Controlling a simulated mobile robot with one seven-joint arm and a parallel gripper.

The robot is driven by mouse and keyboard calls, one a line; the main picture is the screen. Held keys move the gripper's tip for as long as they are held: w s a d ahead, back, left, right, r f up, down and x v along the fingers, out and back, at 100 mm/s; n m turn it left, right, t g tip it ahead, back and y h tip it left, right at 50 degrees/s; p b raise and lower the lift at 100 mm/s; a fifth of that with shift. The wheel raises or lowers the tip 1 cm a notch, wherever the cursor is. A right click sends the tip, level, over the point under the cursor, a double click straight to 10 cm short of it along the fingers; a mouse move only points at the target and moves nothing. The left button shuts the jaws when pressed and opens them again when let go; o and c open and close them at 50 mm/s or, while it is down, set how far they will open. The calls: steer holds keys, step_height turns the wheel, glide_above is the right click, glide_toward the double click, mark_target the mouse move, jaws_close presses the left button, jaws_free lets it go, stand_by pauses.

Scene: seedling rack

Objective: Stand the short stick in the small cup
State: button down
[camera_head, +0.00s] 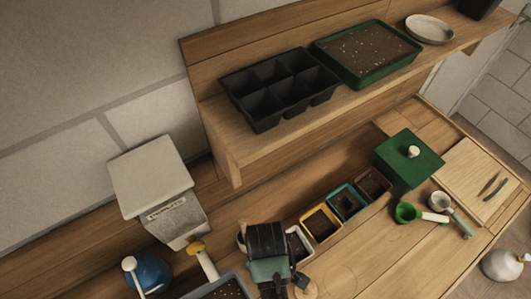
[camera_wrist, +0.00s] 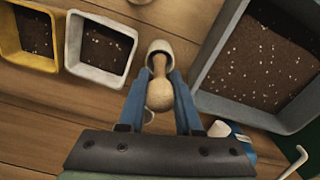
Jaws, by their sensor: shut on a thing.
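In the wrist view, my gripper (camera_wrist: 160,84) has its blue fingers shut on the short stick (camera_wrist: 160,95), a pale wooden piece with a rounded knob toward the camera. Its narrower end points to the small cup (camera_wrist: 158,46), which is cream with a dark opening. The stick's end overlaps the cup's mouth; I cannot tell whether it is inside or only above it. In the head view, my gripper (camera_head: 268,272) hides the stick, and a pale edge just left of it may be the cup.
A white pot (camera_wrist: 72,42) and a yellow pot (camera_wrist: 10,49) of soil stand left of the cup. A grey soil tray (camera_wrist: 209,75) is close on the right. A blue-and-white object (camera_wrist: 220,130) lies near the right finger. A wooden shelf (camera_head: 225,150) rises behind.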

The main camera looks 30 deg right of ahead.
steer(key=shift+f, duration=1.85)
steer(key=shift+f, duration=0.2)
steer(key=c, duration=0.6)
jaws_free()
steer(key=shift+r, duration=0.15)
step_height(320, 180, up, 12)
steer(key=shift+r, duration=0.1)
